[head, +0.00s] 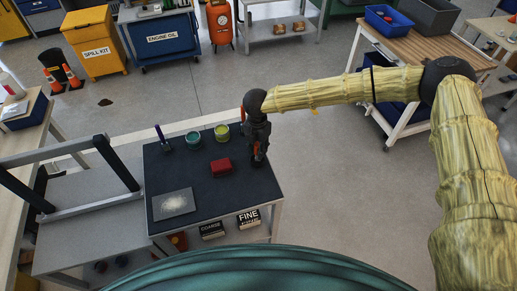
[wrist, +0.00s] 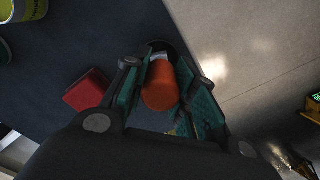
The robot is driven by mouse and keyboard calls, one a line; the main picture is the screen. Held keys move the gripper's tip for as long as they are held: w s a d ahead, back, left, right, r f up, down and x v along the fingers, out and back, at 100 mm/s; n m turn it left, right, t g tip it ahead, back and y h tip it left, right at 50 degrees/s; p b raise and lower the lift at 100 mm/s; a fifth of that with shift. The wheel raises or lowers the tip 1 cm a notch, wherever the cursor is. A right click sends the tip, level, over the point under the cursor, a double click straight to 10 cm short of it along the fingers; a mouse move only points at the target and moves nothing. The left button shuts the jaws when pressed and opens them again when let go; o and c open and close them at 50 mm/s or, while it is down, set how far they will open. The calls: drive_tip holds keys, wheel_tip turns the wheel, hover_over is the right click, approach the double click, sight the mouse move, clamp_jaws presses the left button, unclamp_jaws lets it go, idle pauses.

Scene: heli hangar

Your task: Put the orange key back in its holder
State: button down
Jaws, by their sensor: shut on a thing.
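My gripper (head: 259,153) is over the right edge of the dark-topped bench (head: 190,182) in the head view, pointing down. In the wrist view its teal-padded fingers (wrist: 163,96) are shut on an orange cylindrical piece (wrist: 161,88), which I take for the orange key. A pale grey part shows at the far end of the orange piece. A dark rounded rim (wrist: 168,46) shows just beyond it; I cannot tell whether this is the holder or whether the key touches it. The lower part of the key is hidden by the gripper in the head view.
A red block (head: 220,166) lies left of my gripper. A teal tin (head: 194,140), a yellow-green tin (head: 222,132) and a dark blue upright tool (head: 161,136) stand behind. A grey plate (head: 173,204) lies front left. Open floor is to the right.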

drive_tip(key=shift+f, duration=0.75)
drive_tip(key=c, duration=1.2)
unclamp_jaws()
drive_tip(key=shift+f, duration=0.1)
drive_tip(key=shift+o, duration=0.2)
wheel_tip(320, 180, up, 12)
drive_tip(key=b, duration=0.3)
drive_tip(key=shift+a, duration=0.1)
